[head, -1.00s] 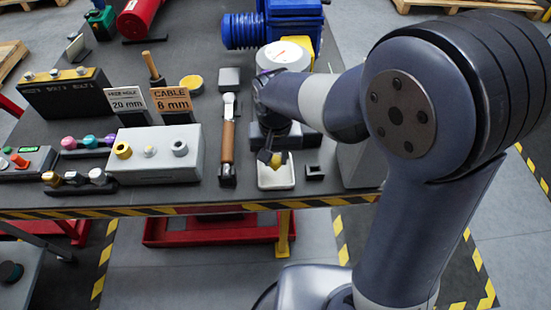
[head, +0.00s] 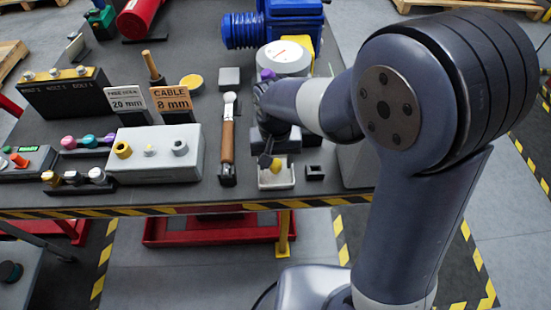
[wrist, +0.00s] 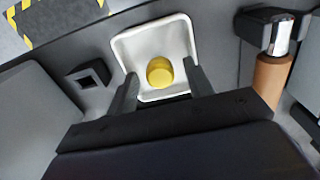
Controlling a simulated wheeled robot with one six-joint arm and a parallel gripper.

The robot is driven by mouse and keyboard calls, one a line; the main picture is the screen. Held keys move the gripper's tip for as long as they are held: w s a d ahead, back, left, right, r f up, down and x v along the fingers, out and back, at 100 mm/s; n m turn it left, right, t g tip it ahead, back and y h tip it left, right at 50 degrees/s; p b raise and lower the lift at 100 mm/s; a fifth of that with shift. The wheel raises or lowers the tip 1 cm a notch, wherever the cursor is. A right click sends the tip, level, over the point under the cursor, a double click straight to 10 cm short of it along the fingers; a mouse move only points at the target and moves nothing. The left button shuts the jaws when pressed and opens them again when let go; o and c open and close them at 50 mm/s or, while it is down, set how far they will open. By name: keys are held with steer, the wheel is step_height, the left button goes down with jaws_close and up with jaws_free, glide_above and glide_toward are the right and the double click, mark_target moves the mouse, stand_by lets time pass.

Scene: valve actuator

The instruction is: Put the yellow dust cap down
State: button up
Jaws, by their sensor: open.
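The yellow dust cap (wrist: 160,72) lies in a small white tray (wrist: 127,48), towards the tray's side nearest my gripper in the wrist view. In the head view the cap (head: 276,165) shows as a small yellow patch in the white tray (head: 277,184), partly hidden by my gripper. My gripper (wrist: 160,82) is open, with one finger on each side of the cap and a gap visible on both sides. In the head view my gripper (head: 269,160) is over the tray's back part.
A grey box with fittings (head: 155,153) is farther left. The striped table edge (head: 230,208) runs close in front.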

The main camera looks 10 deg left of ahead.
mark_target(275, 163)
step_height(275, 163, up, 12)
steer(key=shift+r, duration=0.15)
stand_by(0.3)
